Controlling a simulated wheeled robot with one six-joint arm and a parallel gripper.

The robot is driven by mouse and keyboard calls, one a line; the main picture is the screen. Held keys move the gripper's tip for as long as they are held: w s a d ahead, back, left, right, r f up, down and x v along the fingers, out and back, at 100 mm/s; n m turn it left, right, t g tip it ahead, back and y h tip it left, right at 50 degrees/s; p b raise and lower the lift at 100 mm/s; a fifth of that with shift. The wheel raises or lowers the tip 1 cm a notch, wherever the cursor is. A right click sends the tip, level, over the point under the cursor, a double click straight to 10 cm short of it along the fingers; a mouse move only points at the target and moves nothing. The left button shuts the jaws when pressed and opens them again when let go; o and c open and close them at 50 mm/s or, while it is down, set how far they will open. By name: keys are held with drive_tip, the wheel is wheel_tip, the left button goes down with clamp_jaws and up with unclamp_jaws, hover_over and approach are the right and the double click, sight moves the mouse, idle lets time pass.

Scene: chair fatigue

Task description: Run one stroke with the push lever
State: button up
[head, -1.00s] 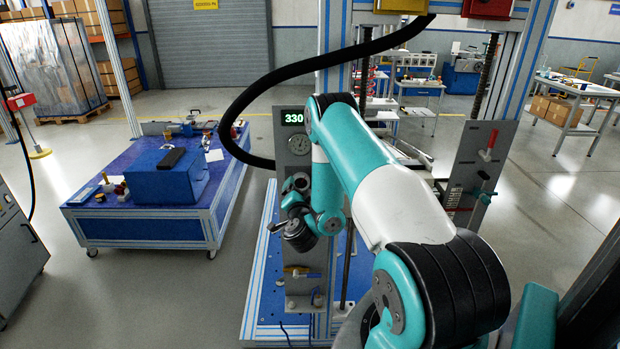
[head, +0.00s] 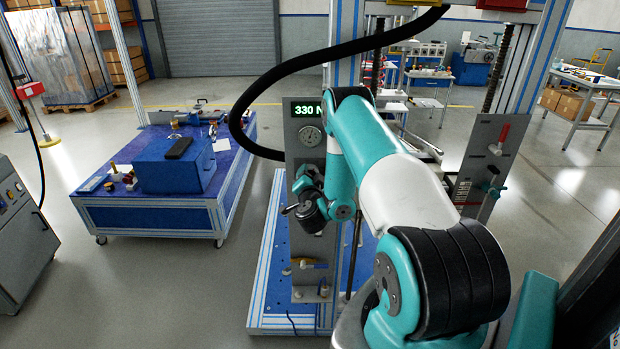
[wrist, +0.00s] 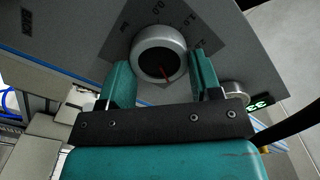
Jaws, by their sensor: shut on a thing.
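My gripper (wrist: 160,76) is shut on a round silver knob (wrist: 158,45) with a red pointer mark. The knob sits on a grey panel with a printed scale, and the teal fingers stand on either side of it. In the head view my wrist hangs before the tall grey panel (head: 303,240), and the fingers and knob are hidden or too small to make out. A red-handled lever (head: 500,138) and a teal handle (head: 494,170) show on the right-hand plate. I cannot tell which handle is the push lever.
A small handle (head: 307,263) sits low on the panel. A black hose (head: 250,97) loops left of the frame. A blue cart (head: 150,215) stands left, with clear floor between.

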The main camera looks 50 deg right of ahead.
drive_tip(key=n+p, duration=0.1)
drive_tip(key=n, duration=0.2)
drive_tip(key=shift+f+n, duration=0.1)
drive_tip(key=shift+n, duration=0.3)
drive_tip(key=o, duration=0.9)
drive_tip(key=shift+a, duration=0.1)
